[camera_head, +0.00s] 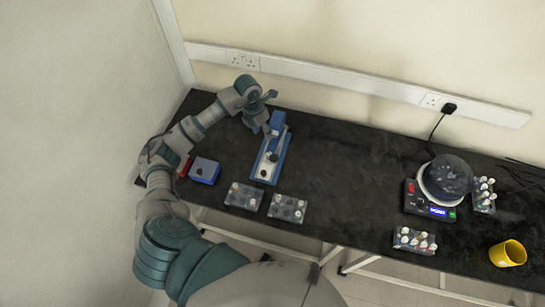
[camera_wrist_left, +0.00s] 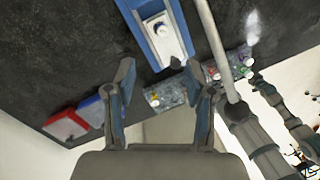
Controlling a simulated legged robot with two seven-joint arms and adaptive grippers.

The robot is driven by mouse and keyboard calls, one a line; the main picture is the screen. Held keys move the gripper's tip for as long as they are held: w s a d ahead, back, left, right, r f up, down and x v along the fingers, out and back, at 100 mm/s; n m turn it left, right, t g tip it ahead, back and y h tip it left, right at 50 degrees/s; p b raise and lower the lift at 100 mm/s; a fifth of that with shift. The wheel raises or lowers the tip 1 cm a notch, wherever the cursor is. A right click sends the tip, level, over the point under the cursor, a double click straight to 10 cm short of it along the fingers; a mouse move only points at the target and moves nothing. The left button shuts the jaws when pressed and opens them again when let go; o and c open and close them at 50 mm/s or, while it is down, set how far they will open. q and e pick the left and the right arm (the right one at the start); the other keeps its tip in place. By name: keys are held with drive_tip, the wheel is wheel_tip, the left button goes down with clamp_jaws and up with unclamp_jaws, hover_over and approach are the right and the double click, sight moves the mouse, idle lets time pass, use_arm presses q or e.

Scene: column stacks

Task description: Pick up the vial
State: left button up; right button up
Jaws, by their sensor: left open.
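Several small capped vials stand in clear racks on the black table, and I cannot tell which one is the vial meant. One rack (camera_head: 243,196) and another rack (camera_head: 287,208) are at the front left-middle, and racks also show between and right of my fingers in the left wrist view (camera_wrist_left: 172,93). A third rack (camera_head: 415,240) and a fourth rack (camera_head: 483,196) are at the right. My left gripper (camera_head: 267,109) is open and empty, above the far end of a blue and white device (camera_head: 266,168), behind the front-left racks. My right gripper is not in view.
A blue box (camera_head: 204,170) and a partly hidden red box (camera_head: 185,166) are at the left. A scale-like device (camera_head: 430,208) with a dark round vessel (camera_head: 448,177) and a yellow mug (camera_head: 508,253) are at the right. The table's middle is clear.

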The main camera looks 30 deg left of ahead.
use_arm(q)
hover_over(269, 153)
drive_tip(key=a, duration=0.2)
wheel_tip(269, 153, down, 8)
drive_tip(key=f, duration=0.1)
drive_tip(key=d+f+p, duration=0.1)
drive_tip(key=f, duration=0.1)
drive_tip(key=d+f, duration=0.1)
drive_tip(key=shift+d+f+p, duration=0.15)
drive_tip(key=shift+f+p, duration=0.2)
drive_tip(key=shift+f, duration=0.3)
drive_tip(key=shift+a, duration=0.25)
drive_tip(key=c, duration=1)
clamp_jaws()
drive_tip(key=shift+d, duration=0.15)
